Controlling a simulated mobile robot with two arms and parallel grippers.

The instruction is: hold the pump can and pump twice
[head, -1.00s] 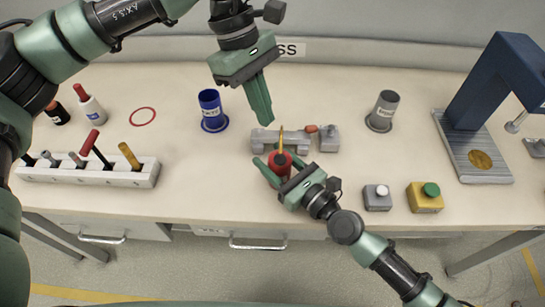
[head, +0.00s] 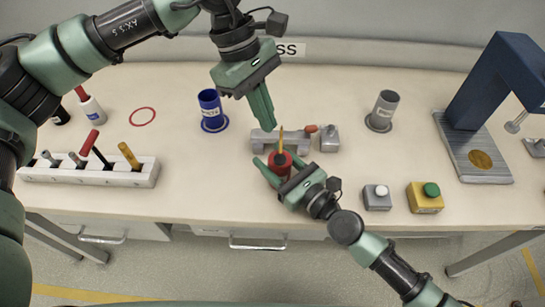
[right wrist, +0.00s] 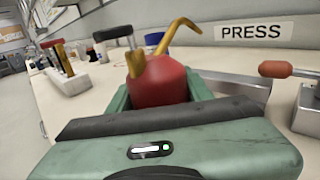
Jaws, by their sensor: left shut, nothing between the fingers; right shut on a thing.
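The red pump can (head: 282,172) stands near the front middle of the bench. A yellow spout (right wrist: 181,30) curves up from it in the right wrist view. A black-topped grey rod (right wrist: 113,34) appears above a yellow collar (right wrist: 136,64) on the can. My right gripper (head: 280,160) is shut around the red can, one finger on each side. My left gripper (head: 267,126) is shut and empty, pointing down, just behind and left of the can in the head view. It looks apart from the can, but its height is hard to tell.
A grey fixture (head: 265,141) lies behind the can. A blue cup (head: 211,108) and a white tool rack (head: 75,172) stand left. A grey cup (head: 383,108), a white-button box (head: 377,197), a green-button box (head: 425,198) and a blue press (head: 495,85) stand right.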

